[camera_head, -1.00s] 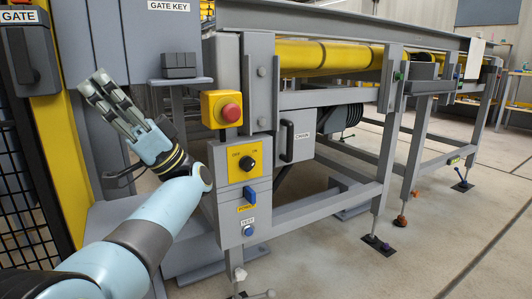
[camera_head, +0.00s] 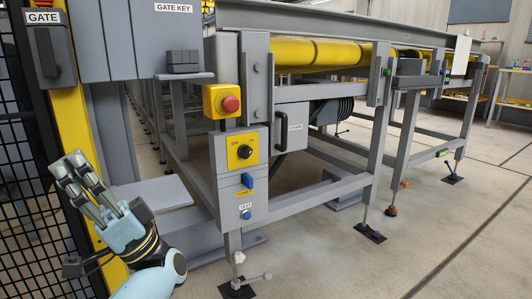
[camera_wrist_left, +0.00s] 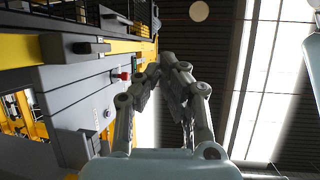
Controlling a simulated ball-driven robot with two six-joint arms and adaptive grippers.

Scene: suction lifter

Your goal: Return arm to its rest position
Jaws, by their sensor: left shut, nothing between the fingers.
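My left gripper (camera_head: 88,188) is at the lower left of the head view, pointing up, with its fingers together and nothing between them. It stands in front of the yellow gate post and the black mesh fence, apart from the control panel. In the left wrist view the gripper's fingers (camera_wrist_left: 172,82) reach up toward the ceiling, and the panel lies to their left. My left arm (camera_head: 152,280) comes in from the bottom edge. My right gripper is not in view.
The gate box (camera_head: 43,50) is at upper left. Open floor (camera_head: 420,240) lies to the right.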

